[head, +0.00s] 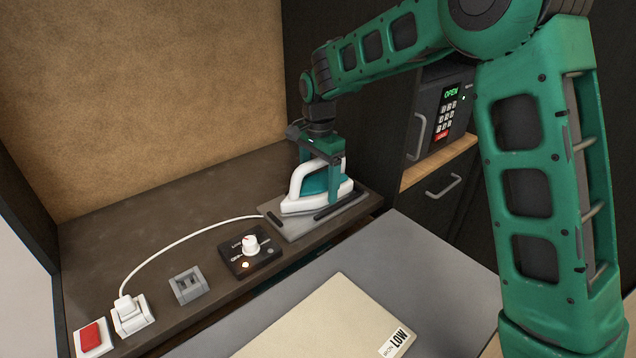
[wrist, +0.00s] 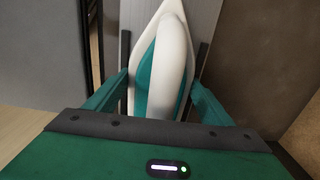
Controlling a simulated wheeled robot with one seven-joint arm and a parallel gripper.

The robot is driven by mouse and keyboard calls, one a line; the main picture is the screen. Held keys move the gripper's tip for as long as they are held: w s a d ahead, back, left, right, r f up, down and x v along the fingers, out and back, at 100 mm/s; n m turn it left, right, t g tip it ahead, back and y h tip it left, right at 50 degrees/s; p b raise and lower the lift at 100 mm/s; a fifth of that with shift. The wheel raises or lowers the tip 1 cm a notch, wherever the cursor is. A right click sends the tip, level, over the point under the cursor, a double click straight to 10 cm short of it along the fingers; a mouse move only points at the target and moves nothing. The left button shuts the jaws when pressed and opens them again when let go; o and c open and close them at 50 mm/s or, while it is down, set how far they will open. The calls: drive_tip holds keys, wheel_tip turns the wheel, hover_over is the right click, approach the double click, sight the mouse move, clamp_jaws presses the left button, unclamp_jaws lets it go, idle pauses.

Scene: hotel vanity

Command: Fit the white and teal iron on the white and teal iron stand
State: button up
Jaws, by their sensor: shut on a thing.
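The white and teal iron (head: 316,188) is low over the grey plate of the iron stand (head: 300,226) at the right end of the dark counter. My gripper (head: 320,178) reaches down from above and is shut on the iron, one finger on each side. In the wrist view the iron (wrist: 163,60) lies lengthwise between my fingers, with the stand's grey plate (wrist: 196,18) beneath it and a dark rail on each side. The iron looks level; I cannot tell whether its sole touches the plate. My gripper hides part of its top.
A white cord (head: 165,246) runs left to a plug (head: 130,315) beside a red switch (head: 90,336). A dial box (head: 250,250) and a grey socket (head: 188,285) sit along the counter. A beige ironing board or folder marked LOW (head: 320,320) lies in front. A safe (head: 440,115) stands right.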

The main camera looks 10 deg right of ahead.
drive_tip(key=shift+f, duration=0.15)
drive_tip(key=o, duration=2.1)
drive_tip(key=shift+f, duration=0.1)
